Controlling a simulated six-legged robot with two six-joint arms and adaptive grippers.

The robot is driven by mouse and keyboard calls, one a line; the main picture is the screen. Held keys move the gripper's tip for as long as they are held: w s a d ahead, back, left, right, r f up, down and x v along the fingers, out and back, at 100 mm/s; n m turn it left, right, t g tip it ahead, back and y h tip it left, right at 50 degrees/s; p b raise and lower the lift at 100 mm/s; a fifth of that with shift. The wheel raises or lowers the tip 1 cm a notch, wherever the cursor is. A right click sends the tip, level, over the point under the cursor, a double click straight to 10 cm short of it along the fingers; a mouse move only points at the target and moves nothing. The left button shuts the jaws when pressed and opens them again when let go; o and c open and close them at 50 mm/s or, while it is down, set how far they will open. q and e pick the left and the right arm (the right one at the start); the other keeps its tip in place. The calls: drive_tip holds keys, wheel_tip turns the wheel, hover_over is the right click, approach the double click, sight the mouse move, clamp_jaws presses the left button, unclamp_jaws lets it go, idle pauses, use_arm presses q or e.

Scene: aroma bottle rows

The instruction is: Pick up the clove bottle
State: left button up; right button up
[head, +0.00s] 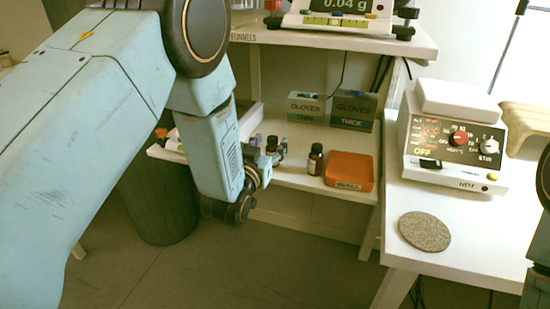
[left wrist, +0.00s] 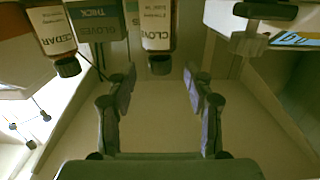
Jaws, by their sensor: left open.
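The clove bottle (left wrist: 158,27) is brown glass with a white "CLOVE" label and a dark cap. The left wrist view shows it upside down, centred just beyond my left fingertips. My left gripper (left wrist: 160,75) is open, with nothing between its fingers and a gap to the bottle. In the head view my left gripper (head: 271,156) is at the front of the low shelf, partly hiding a dark-capped bottle (head: 272,142), which appears to be the clove one. My right gripper is out of view.
A cedar bottle (left wrist: 52,32) stands close by; it is also in the head view (head: 315,159). An orange "REFILL" tray (head: 349,170) is right of it. Glove boxes (head: 352,110) stand behind. An upper shelf (head: 330,42) overhangs. A hotplate (head: 452,137) is on the right table.

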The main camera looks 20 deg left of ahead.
sight(271, 141)
use_arm(q)
drive_tip(key=shift+w+a+f+b, duration=0.15)
drive_tip(key=shift+w+b, duration=0.2)
drive_tip(key=shift+w, duration=0.75)
drive_tip(key=shift+w+d, duration=0.2)
drive_tip(key=shift+w, duration=0.3)
drive_tip(key=shift+s, duration=0.1)
drive_tip(key=shift+c, duration=1.4)
clamp_jaws()
